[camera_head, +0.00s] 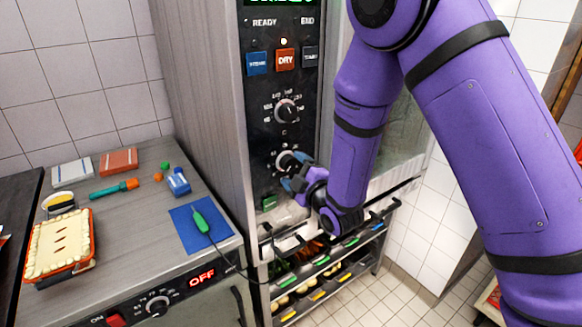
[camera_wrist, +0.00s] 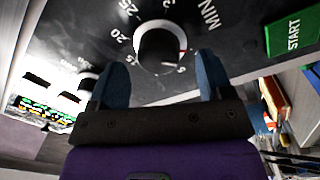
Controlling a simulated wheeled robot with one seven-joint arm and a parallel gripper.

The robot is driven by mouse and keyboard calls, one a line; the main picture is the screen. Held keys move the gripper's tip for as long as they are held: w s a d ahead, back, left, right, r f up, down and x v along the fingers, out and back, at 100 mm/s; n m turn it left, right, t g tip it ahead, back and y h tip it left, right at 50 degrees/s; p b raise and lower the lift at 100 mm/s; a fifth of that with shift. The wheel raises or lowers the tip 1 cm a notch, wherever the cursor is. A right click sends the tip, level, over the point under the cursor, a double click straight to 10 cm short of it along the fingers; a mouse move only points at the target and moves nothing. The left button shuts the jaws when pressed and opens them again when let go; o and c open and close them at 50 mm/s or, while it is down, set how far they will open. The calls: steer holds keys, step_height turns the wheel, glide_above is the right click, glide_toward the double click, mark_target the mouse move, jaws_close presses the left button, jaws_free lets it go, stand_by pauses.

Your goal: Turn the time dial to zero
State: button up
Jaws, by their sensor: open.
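In the head view the time dial (camera_head: 284,160) is the lower knob, partly covered by my gripper (camera_head: 298,172). My gripper (camera_wrist: 160,62) is open. Its two blue fingers are at either side of the dial's near edge in the wrist view, with gaps; nothing is held.
The temperature dial (camera_head: 286,111) sits above, below the blue, red DRY and black buttons. A green START button (camera_wrist: 291,34) is beside the time dial. A counter at left holds a pie (camera_head: 60,245) and a blue mat (camera_head: 188,240). Shelves with trays (camera_head: 330,268) stand below.

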steer(key=v, duration=0.8)
steer(key=shift+s, duration=0.25)
steer(key=shift+d, duration=0.15)
steer(key=d+r+m+g+h, duration=0.4)
steer(key=d+r+m+h, duration=0.3)
steer(key=d+r+m, duration=0.45)
steer(key=s+d+r+m+g+h, duration=0.1)
steer(key=s+d+r+m+g, duration=0.1)
steer(key=s, duration=0.6)
steer(key=s+d+r+m+g+h, duration=0.1)
steer(key=s+d+r+m+g, duration=0.1)
steer(key=s+d+r, duration=0.3)
steer(key=s+d+r+m+g+h, duration=0.1)
steer(key=s+d, duration=0.4)
steer(key=s, duration=0.7)
step_height(320, 180, up, 3)
steer(key=m+g, duration=0.1)
steer(key=m, duration=0.1)
steer(key=shift+s+d+f+m+g, duration=0.2)
steer(key=shift+s+f+m+g, duration=0.05)
steer(key=shift+m+g, duration=0.15)
